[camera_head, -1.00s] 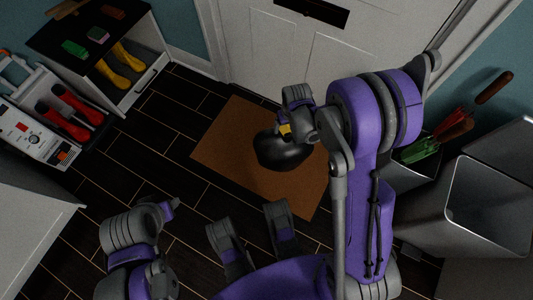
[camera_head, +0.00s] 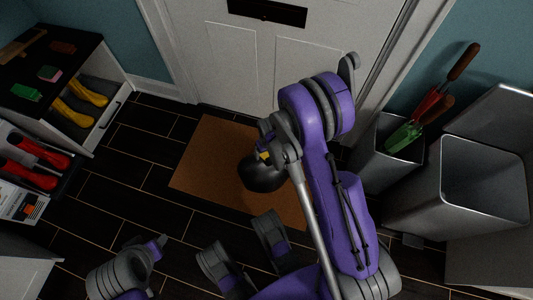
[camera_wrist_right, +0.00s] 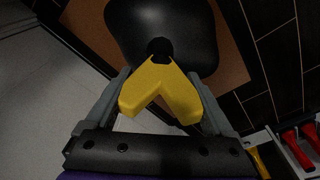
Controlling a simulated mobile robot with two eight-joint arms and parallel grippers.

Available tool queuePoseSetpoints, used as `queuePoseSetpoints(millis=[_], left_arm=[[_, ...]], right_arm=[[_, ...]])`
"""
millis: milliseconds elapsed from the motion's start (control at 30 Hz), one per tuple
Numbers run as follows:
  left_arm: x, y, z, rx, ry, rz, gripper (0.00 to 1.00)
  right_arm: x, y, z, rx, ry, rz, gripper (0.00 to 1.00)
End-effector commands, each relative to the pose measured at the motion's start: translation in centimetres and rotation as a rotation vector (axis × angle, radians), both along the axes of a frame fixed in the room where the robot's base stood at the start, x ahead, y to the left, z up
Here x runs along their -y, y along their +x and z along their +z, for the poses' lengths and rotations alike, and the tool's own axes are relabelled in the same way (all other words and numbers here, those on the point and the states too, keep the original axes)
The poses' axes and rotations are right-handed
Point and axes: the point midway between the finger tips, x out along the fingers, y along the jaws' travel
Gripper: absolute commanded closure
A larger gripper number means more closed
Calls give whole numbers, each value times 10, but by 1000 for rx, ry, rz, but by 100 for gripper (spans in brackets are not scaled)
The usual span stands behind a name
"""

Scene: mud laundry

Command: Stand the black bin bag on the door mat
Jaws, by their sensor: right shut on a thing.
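The black bin bag (camera_head: 263,177) is a round dark bag with a yellow tie at its top. It shows over the middle of the brown door mat (camera_head: 207,158) in the head view; I cannot tell whether its base touches the mat. In the right wrist view the bag (camera_wrist_right: 165,28) has its yellow tie (camera_wrist_right: 160,88) between the fingers. My right gripper (camera_head: 266,148) is shut on the yellow tie, above the bag. The door mat (camera_wrist_right: 232,62) also shows behind the bag there. My left arm shows at the bottom left of the head view, but its fingertips cannot be made out.
The white door (camera_head: 245,60) stands behind the mat. A grey bin (camera_head: 460,190) and a holder with garden tools (camera_head: 385,160) are at the right. A shelf with yellow boots (camera_head: 80,100) and a rack with red shoes (camera_head: 30,165) are at the left. Dark floor left of the mat is clear.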

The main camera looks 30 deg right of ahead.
Motion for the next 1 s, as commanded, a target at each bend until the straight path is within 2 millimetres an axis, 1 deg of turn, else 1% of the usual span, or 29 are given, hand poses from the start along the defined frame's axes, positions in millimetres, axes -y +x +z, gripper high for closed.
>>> queuePoseSetpoints(millis=[33, 133, 500, 533, 600, 867, 933, 1000], left_arm=[[0, 0, -3, 1, 0, 0, 50], [0, 1, -4, 1, 0, 0, 50], [0, 1, -4, 1, 0, 0, 50], [0, 1, -4, 1, 0, 0, 50], [0, 1, -4, 1, 0, 0, 50], [0, 1, -4, 1, 0, 0, 50], [0, 1, -3, 1, 0, 0, 50], [0, 0, -1, 0, 0, 0, 50]], right_arm=[[0, 1, -9, 1, 0, 0, 100], [0, 0, -18, 1, 0, 0, 100], [0, 0, -21, 0, 0, 0, 100], [0, 0, -21, 0, 0, 0, 11], [0, 0, -21, 0, 0, 0, 0], [0, 0, -20, 0, 0, 0, 0], [0, 0, -16, 0, 0, 0, 0], [0, -1, -7, 0, 0, 0, 0]])
